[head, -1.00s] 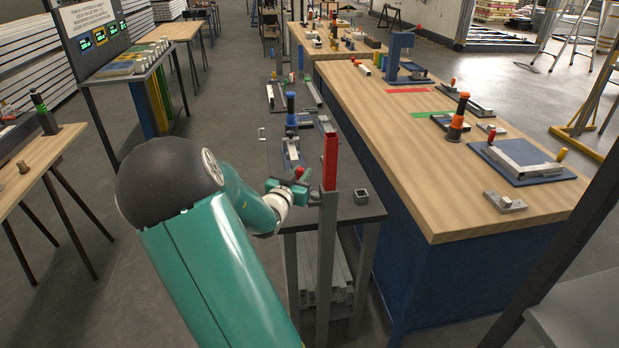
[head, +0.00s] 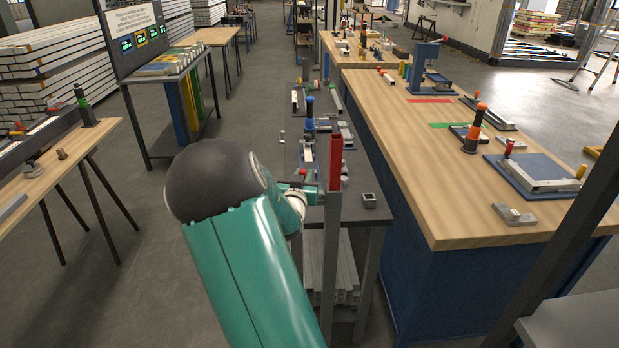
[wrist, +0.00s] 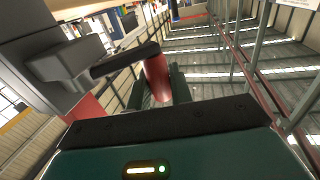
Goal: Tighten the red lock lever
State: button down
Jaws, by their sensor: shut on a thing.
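The red lock lever shows in the wrist view as a black arm (wrist: 126,60) ending in a red grip (wrist: 156,78). The arm runs out from a grey clamp body (wrist: 65,60). My gripper (wrist: 160,88) has its dark teal fingers on either side of the red grip and is shut on it. In the head view, the red knob (head: 302,172) shows small beside the upright grey post with a red upper part (head: 336,162). My gripper (head: 305,190) is just left of that post, partly hidden by my arm and wrist.
A narrow dark bench (head: 345,222) carries blue-based fixtures and a small square tube (head: 369,200). A long wooden workbench (head: 420,170) with clamps stands to the right. Another wooden table (head: 70,155) is at left. The grey floor (head: 130,270) left of my arm is clear.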

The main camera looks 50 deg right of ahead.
jog(key=shift+s+a+n+t+y, duration=0.2)
jog(key=shift+a+n+t+y, duration=0.3)
jog(key=shift+n+t+y, duration=0.7)
jog(key=shift+s+a+n+t+y, duration=0.2)
jog(key=shift+a+n+t+y, duration=0.35)
jog(key=shift+n+t+y, duration=0.55)
jog(key=shift+s+a+n+t+y, duration=0.2)
jog(key=shift+a+n+t+y, duration=0.3)
jog(key=shift+n+t+y, duration=0.65)
jog(key=shift+t+y, duration=0.25)
jog(key=c, duration=1.3)
grip_release()
jog(key=shift+a, duration=0.1)
jog(key=v, duration=1.3)
jog(key=shift+s+a, duration=0.2)
jog(key=shift+s, duration=0.1)
